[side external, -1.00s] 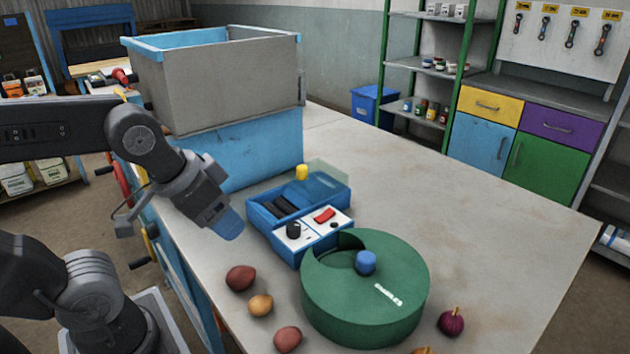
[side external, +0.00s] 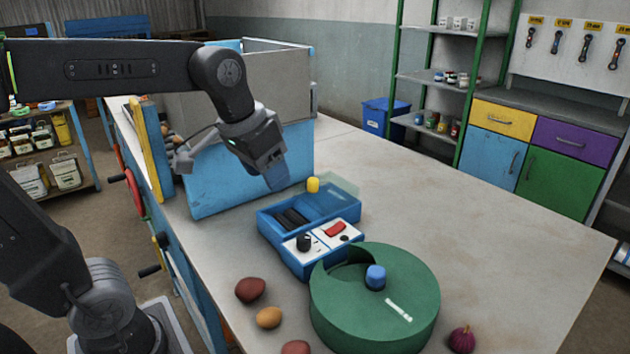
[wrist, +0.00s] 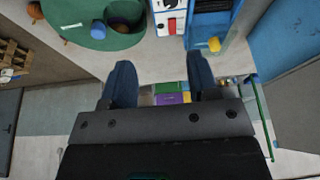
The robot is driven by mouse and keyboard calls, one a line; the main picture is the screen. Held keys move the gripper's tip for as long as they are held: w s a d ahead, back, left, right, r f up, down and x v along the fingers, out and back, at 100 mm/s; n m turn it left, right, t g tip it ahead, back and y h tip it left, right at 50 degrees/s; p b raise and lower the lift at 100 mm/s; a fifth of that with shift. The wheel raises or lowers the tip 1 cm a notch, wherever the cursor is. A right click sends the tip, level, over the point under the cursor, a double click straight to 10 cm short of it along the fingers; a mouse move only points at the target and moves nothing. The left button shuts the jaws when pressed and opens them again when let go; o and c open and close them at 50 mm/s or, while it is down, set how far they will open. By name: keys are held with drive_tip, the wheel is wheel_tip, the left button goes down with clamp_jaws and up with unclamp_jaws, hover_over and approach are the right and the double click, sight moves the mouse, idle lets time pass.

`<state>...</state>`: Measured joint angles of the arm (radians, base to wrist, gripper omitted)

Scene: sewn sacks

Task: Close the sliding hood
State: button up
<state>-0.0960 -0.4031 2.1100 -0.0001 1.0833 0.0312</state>
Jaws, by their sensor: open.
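The blue box (side external: 272,222) sits on the table, with a white control panel at its near end and dark rollers inside. The clear hood (side external: 340,184) is at its far right end and reaches past the box's edge; the dark rollers are uncovered. A yellow knob (side external: 313,185) stands by the hood and also shows in the wrist view (wrist: 214,44). My gripper (side external: 277,183) is open and empty, pointing down above the far left side of the box, left of the knob. In the wrist view my gripper (wrist: 160,62) has its two dark blue fingers wide apart, with nothing between them.
A green round drum (side external: 372,315) with a blue knob stands close in front of the box. Several vegetables, including a brown potato (side external: 250,290), lie near it. A large grey and blue bin (side external: 245,150) stands behind my gripper. The table's right side is clear.

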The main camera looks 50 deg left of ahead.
drive_tip(key=w+a+r+g, duration=0.2)
drive_tip(key=w+a, duration=0.3)
drive_tip(key=w, duration=0.5)
drive_tip(key=n+g, duration=0.2)
approach(313, 179)
drive_tip(key=f, duration=1)
drive_tip(key=shift+a+f, duration=0.2)
clamp_jaws()
